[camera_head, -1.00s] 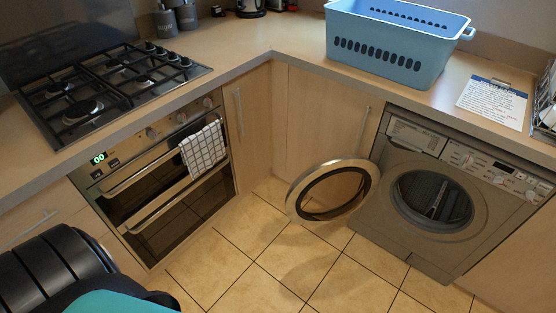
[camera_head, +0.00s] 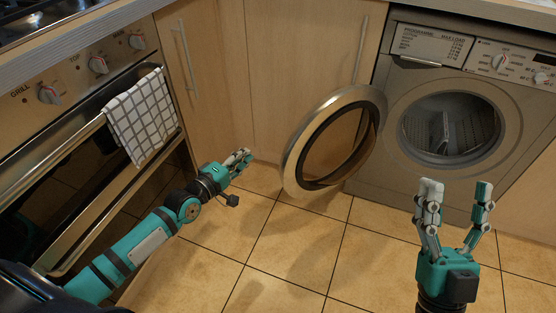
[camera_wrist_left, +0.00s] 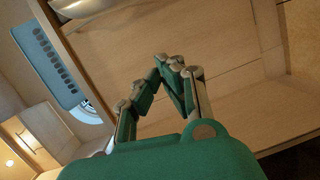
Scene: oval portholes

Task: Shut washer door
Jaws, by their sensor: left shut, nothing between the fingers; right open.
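The washer (camera_head: 430,95) stands under the counter at the right in the head view. Its round door (camera_head: 298,160), a silver ring with a dark inner rim, hangs wide open to the left of the drum opening (camera_head: 450,128). My left gripper (camera_head: 243,156) is shut and empty, to the left of the door and apart from it. It also shows in the left wrist view (camera_wrist_left: 170,62), with its fingertips together. My right gripper (camera_head: 455,188) is open and empty, with its fingers pointing up in front of the washer below the drum opening.
An oven with a checked towel (camera_head: 142,115) on its handle is at the left, close to my left arm. Wooden cupboard doors (camera_head: 290,70) stand behind the washer door. The tiled floor (camera_head: 290,240) between my arms is clear.

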